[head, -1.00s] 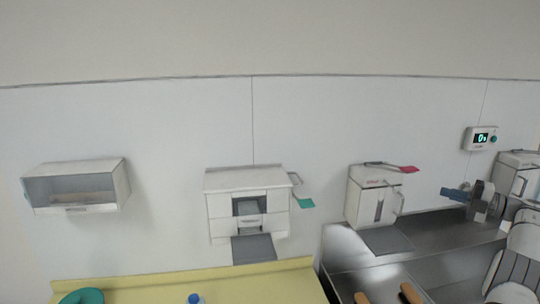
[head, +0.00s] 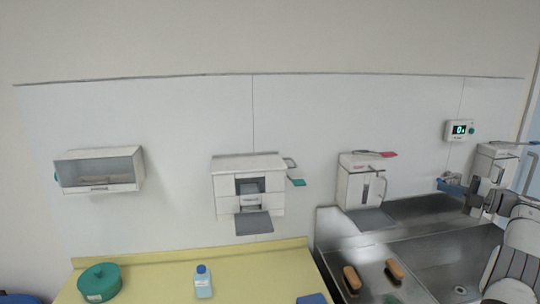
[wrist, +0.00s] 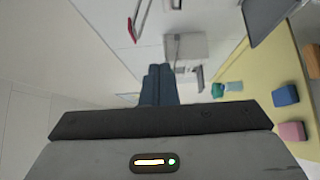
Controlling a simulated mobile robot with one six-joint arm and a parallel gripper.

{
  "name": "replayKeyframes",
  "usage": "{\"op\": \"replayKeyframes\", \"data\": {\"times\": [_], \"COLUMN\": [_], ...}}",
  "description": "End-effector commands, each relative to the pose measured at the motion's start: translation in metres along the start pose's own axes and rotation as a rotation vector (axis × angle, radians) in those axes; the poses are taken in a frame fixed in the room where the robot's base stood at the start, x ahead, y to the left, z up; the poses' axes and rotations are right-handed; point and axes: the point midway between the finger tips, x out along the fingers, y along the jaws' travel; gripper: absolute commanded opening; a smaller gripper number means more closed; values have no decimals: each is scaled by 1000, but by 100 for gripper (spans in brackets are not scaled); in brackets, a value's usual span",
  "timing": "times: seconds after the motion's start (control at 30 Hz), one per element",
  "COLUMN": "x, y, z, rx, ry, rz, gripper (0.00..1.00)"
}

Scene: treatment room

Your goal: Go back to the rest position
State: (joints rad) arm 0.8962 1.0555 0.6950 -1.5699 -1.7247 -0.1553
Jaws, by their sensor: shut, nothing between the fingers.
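My gripper (head: 447,184) is at the right of the head view, raised in front of the wall above the steel sink unit, with its blue fingers pointing left. In the wrist view my gripper's fingers (wrist: 158,70) lie together, shut and empty. Nothing touches them in either view.
Dispensers hang behind: one white (head: 248,190), one with a red lever (head: 362,185). A yellow counter (head: 150,270) bears a green round container (head: 99,283) and a bottle (head: 203,282). Two brushes (head: 352,278) lie in the steel sink (head: 385,262). A display (head: 459,130) is near my arm.

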Motion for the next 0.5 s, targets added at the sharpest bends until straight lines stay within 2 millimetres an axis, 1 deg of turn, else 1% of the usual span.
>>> {"op": "replayKeyframes", "data": {"times": [0.03,0.17,0.37,0.5], "x": [9,29,64,94], "y": [8,26,60,87], "z": [1,7,13,14], "rx": [0,8,37,81], "ry": [-18,-79,-195,-304], "rz": [12,46,112,172], "gripper": [0,0,0,0]}}
